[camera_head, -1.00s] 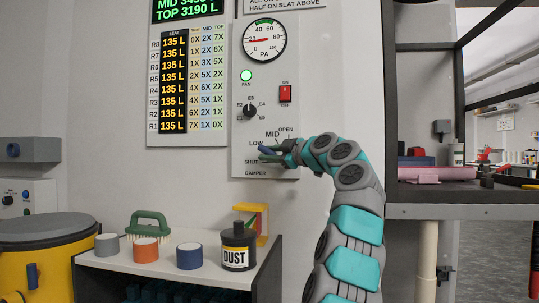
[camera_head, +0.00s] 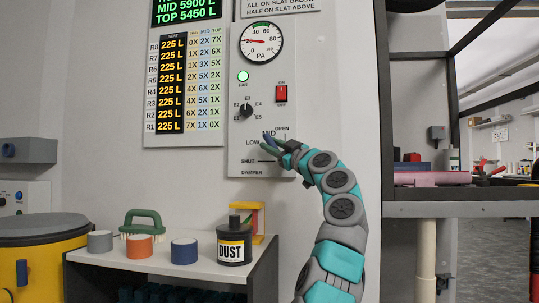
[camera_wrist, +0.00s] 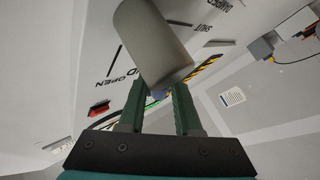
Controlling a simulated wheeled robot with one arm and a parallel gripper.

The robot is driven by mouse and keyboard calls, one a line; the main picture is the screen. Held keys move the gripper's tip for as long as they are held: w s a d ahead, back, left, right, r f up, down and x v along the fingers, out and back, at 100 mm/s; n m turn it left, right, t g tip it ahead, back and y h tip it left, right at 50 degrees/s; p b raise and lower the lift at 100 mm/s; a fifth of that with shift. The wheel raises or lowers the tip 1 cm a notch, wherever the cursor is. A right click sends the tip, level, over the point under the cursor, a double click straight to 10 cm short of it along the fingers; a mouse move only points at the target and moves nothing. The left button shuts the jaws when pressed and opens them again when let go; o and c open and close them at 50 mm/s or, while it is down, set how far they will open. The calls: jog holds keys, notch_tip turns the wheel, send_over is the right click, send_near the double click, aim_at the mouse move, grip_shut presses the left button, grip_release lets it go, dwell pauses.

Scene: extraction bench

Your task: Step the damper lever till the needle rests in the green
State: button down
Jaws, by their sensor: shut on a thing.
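The pressure gauge (camera_head: 261,42) is on the wall panel in the head view. Its red needle points left, near the 20, and lies outside the green arc (camera_head: 261,24) at the top of the dial. My gripper (camera_head: 271,143) is at the damper scale just below MID, covering part of it. In the wrist view my gripper (camera_wrist: 160,88) is shut on the damper lever, whose grey cylindrical grip (camera_wrist: 153,45) shows at the fingertips. The lever's arm is mostly hidden in the head view.
The fan lamp (camera_head: 243,76) is lit green above a selector knob (camera_head: 246,111) and a red switch (camera_head: 281,94). Below stands a shelf (camera_head: 130,262) with tape rolls, a brush and a dust jar (camera_head: 234,247). A frame post (camera_head: 384,110) stands right of my arm.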

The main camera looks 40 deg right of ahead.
jog(key=shift+m, duration=0.3)
jog(key=shift+s+t, duration=0.1)
jog(key=shift+t, duration=0.2)
jog(key=c, duration=0.9)
grip_release()
jog(key=b+v, duration=0.3)
jog(key=v, duration=0.4)
jog(key=shift+s, duration=0.4)
jog(key=shift+f, duration=0.1)
